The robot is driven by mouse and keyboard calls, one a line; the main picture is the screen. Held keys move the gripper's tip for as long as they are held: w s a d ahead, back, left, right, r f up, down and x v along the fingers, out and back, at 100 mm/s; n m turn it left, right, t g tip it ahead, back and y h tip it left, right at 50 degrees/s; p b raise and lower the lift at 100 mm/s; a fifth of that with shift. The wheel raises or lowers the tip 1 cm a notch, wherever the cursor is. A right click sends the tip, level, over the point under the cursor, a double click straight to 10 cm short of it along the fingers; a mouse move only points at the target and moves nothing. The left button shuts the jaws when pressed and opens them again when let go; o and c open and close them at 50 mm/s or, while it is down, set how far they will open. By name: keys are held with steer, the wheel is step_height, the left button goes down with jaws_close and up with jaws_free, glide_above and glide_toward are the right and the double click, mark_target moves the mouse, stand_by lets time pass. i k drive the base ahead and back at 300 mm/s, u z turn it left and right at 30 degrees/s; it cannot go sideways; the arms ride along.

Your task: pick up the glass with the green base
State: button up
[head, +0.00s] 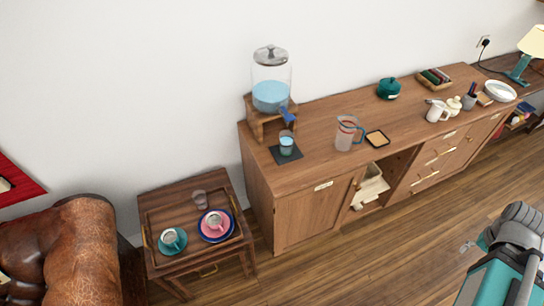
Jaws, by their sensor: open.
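A small clear glass (286,144) stands upright on a dark square mat (294,158), below the blue tap of a drink dispenser. Its lower part looks teal; I cannot tell whether that is its base or liquid. Another small glass (200,199) stands on the tray-topped side table at lower left. It looks greyish, and no green shows on it.
The dispenser (271,82) stands on a wooden stand on the sideboard (312,168). A measuring jug (345,135) is right of the mat. Two cups with saucers (172,241) share the side table (157,202). A leather armchair (75,250) is at left. Floor before the sideboard is clear.

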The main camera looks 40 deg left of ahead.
mark_target(287, 138)
steer(key=k, duration=0.85)
steer(key=u, duration=2.1)
steer(key=i, duration=1)
steer(key=u, duration=0.05)
